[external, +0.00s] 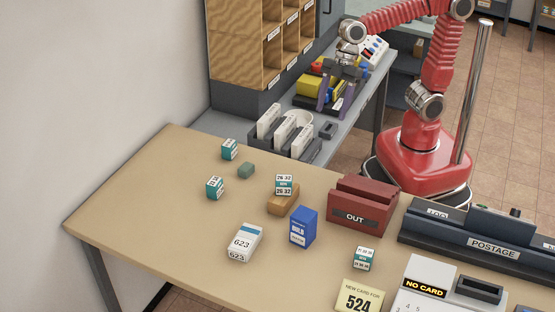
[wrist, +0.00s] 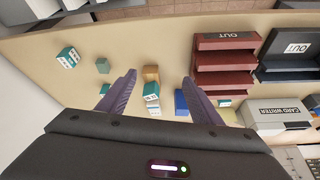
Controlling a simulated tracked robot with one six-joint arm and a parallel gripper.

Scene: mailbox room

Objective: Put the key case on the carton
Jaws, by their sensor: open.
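A brown block-like case (external: 283,204) lies on the tan table, with a teal-and-white box (external: 284,185) on or right behind it. I cannot tell surely whether this brown piece or the small green block (external: 246,170) is the key case. A white box marked 623 (external: 243,243) and a blue bulb box (external: 303,227) stand nearby; I cannot tell which is the carton. My gripper (external: 335,100) is open and empty, held high. In the wrist view, the brown case (wrist: 151,73) shows between its purple fingers (wrist: 160,78), well below them.
More teal-and-white boxes (external: 229,149) stand on the table. The red OUT tray (external: 362,205) and dark POSTAGE tray (external: 475,232) are to the right. A yellow 524 card (external: 360,298) lies at the front. The table's left part is clear.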

